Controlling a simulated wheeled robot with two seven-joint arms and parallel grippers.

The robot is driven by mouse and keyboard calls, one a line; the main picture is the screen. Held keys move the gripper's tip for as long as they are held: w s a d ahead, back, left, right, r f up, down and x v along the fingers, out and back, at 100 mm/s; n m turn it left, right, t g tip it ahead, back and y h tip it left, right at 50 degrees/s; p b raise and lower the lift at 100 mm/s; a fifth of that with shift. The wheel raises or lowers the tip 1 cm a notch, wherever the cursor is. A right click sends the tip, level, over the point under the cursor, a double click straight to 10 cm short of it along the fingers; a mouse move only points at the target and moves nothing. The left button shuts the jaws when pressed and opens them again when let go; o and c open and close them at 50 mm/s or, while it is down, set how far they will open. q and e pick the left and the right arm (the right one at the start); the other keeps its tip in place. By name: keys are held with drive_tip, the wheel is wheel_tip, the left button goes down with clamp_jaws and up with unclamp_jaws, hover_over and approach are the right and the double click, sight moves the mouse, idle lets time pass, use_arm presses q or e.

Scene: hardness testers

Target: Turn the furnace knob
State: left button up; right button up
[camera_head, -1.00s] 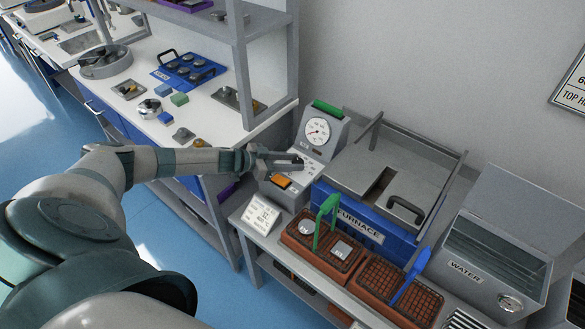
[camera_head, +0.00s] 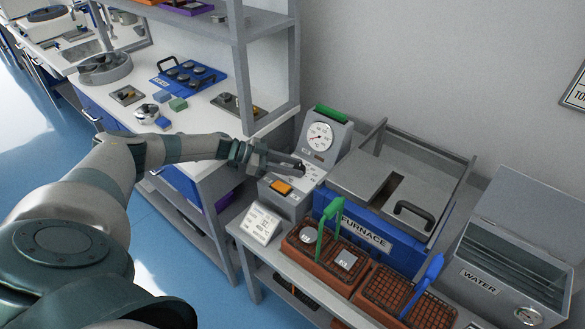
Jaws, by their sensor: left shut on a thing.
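The furnace control unit (camera_head: 318,143) stands left of the blue furnace (camera_head: 352,232), with a round white dial on its upright face and an orange button (camera_head: 281,187) on its lower front. My left gripper (camera_head: 299,169) reaches in from the left at the unit's sloped panel, just below the dial. It is shut on the furnace knob, a small dark piece mostly hidden by the fingers. My right gripper is out of view.
Brick-coloured trays with a green handle (camera_head: 330,220) and a blue handle (camera_head: 425,281) sit before the furnace. A small white sign (camera_head: 262,223) stands at the bench's left end. A water tank (camera_head: 512,275) is at right. A grey shelf post (camera_head: 286,60) rises close behind my left arm.

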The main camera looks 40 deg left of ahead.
use_arm(q)
drive_tip(key=o, duration=1)
drive_tip(key=shift+o, duration=0.2)
drive_tip(key=shift+r, duration=0.1)
drive_tip(key=shift+r, duration=0.6)
drive_tip(key=r, duration=0.3)
drive_tip(key=shift+d+r, duration=0.1)
drive_tip(key=shift+d, duration=0.3)
drive_tip(key=d+r, duration=0.6)
drive_tip(key=d, duration=0.5)
drive_tip(key=shift+w+r+p, duration=0.2)
drive_tip(key=shift+w+p, duration=0.05)
drive_tip(key=shift+p, duration=0.05)
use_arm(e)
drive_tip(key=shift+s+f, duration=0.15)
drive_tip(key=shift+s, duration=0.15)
